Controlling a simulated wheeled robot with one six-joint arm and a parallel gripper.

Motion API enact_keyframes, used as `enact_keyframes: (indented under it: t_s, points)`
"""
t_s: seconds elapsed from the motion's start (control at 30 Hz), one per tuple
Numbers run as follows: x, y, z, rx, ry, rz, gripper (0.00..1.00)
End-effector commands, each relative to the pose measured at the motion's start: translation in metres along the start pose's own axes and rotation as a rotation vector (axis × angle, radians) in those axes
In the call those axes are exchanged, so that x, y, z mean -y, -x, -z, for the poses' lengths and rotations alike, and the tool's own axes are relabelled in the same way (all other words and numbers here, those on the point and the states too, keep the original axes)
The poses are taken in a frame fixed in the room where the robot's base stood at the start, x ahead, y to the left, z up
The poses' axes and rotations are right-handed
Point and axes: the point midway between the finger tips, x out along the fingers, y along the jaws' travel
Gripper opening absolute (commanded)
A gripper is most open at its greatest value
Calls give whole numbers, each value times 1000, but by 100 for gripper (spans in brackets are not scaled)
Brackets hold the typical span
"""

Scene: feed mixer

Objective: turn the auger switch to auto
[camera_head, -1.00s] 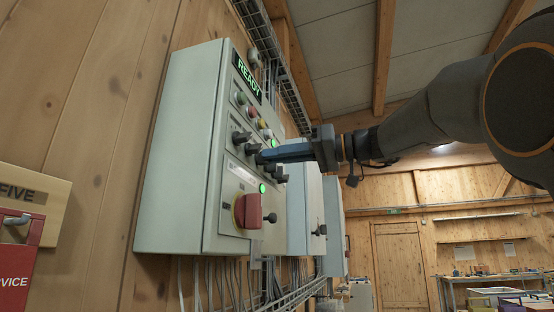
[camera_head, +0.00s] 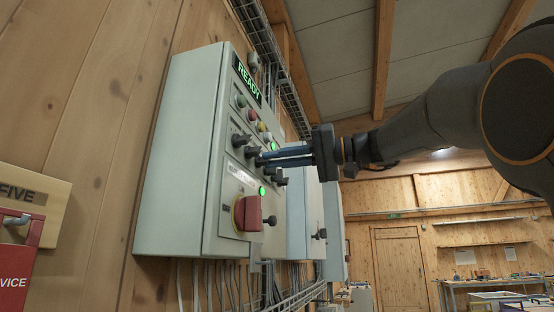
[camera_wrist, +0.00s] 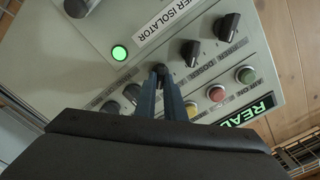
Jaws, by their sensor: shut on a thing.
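My gripper (camera_wrist: 164,80) has its two blue fingers closed on a black switch knob (camera_wrist: 160,70) in the middle of a row of several black knobs on the grey control panel (camera_head: 180,165). In the head view my gripper (camera_head: 264,159) reaches the panel from the right. The fingers hide part of the held knob, and I cannot read its label or pointer position. A neighbouring knob (camera_wrist: 190,50) stands beside a label that seems to read "DOSER".
A red isolator handle (camera_head: 249,213) sits below the knobs. Red, yellow and green buttons (camera_wrist: 216,93) and a lit "READY" sign (camera_head: 247,79) lie above them. A green lamp (camera_wrist: 119,52) is lit. More cabinets (camera_head: 333,230) stand behind along the wall.

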Motion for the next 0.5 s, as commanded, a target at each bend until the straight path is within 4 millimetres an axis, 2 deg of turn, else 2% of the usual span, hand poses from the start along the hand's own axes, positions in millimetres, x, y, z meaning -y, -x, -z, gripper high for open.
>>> enact_keyframes:
  t_s: [0.37,0.4,0.5]
  points:
    - [0,0,0,0,-6,0,0]
    - [0,0,0,0,-6,0,14]
    - [0,0,0,0,-5,0,28]
